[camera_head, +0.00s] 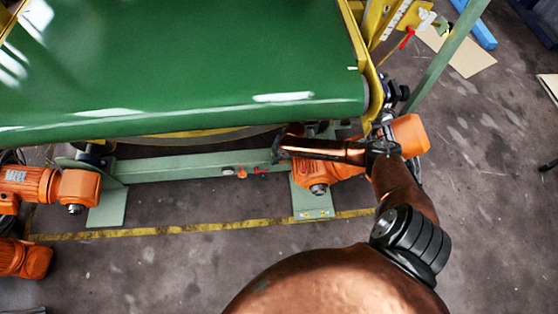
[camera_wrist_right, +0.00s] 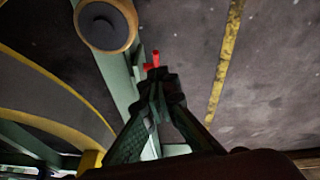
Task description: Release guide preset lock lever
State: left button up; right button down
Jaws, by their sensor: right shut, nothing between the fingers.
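A small red lever (camera_wrist_right: 152,62) shows just beyond the fingertips of my right gripper (camera_wrist_right: 160,85) in the right wrist view. I cannot tell whether they touch. The gripper is shut and empty. In the head view, my right gripper (camera_head: 279,149) is at the green cross beam under the belt, with small red parts (camera_head: 260,170) on the beam just to its left. Another red lever (camera_head: 408,38) is on the yellow guide frame at the upper right, away from the gripper. I cannot tell which lever the task names. My left gripper is out of view.
The green conveyor belt (camera_head: 190,65) fills the upper left. Orange motors (camera_head: 75,187) stand at the left, and another orange unit (camera_head: 409,134) is beside my right arm. A green post (camera_head: 445,58) rises at the right. The floor in front is open beyond the yellow line.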

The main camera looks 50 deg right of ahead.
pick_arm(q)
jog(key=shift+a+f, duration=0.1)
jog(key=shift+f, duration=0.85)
pick_arm(e)
jog(key=shift+s+d+r, duration=0.3)
jog(key=shift+d, duration=0.05)
